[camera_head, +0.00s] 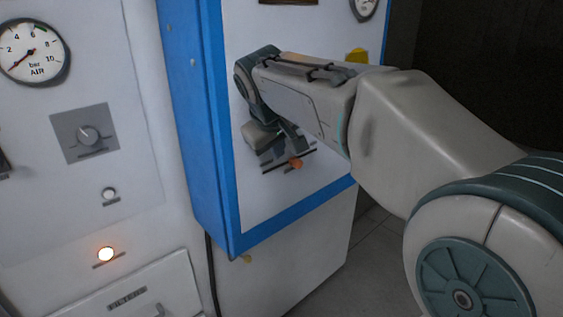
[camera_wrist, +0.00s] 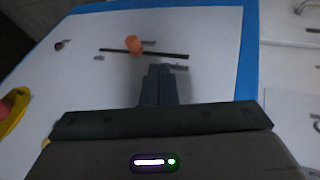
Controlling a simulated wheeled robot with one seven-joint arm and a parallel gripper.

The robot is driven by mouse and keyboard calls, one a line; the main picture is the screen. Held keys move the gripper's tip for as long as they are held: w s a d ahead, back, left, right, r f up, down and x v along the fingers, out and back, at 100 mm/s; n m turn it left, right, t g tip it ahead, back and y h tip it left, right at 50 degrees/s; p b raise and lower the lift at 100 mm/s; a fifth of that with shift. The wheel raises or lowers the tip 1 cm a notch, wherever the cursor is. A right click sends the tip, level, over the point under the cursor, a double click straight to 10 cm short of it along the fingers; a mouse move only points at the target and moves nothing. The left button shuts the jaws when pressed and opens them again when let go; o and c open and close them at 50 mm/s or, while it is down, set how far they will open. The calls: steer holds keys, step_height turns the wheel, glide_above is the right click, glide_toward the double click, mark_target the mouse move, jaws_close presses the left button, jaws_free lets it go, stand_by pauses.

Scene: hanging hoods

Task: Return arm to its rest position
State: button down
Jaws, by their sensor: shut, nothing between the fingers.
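My arm reaches in from the right in the head view, in front of a white panel (camera_head: 280,195) with a blue frame (camera_head: 190,110). My gripper (camera_wrist: 158,70) shows in the wrist view with its fingers together and nothing between them. It points at the white panel, just short of a dark slot (camera_wrist: 115,51) with an orange knob (camera_wrist: 134,46). The knob also shows in the head view (camera_head: 296,163), below the wrist. Whether the fingertips touch the panel I cannot tell.
A cabinet at the left carries an air gauge (camera_head: 33,52), a rotary switch (camera_head: 88,135), a white button (camera_head: 109,194) and a lit lamp (camera_head: 106,254). A yellow part (camera_wrist: 12,108) is at the left of the wrist view. Open floor (camera_head: 370,265) shows below my arm.

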steer(key=s+d+f+m+g, duration=0.1)
steer(key=s+d+f+m, duration=0.1)
steer(key=s+d+f, duration=0.2)
steer(key=s+d+f+m+g+y, duration=0.1)
steer(key=s+d+f, duration=0.3)
steer(key=s+f, duration=0.4)
steer(key=s+d+f+m+g, duration=0.1)
steer(key=s+d+f+m, duration=0.2)
steer(key=s, duration=0.9)
step_height(320, 180, down, 3)
steer(key=shift+d+m, duration=0.4)
steer(key=shift+d, duration=0.55)
steer(key=shift+s, duration=0.1)
stand_by(1.5)
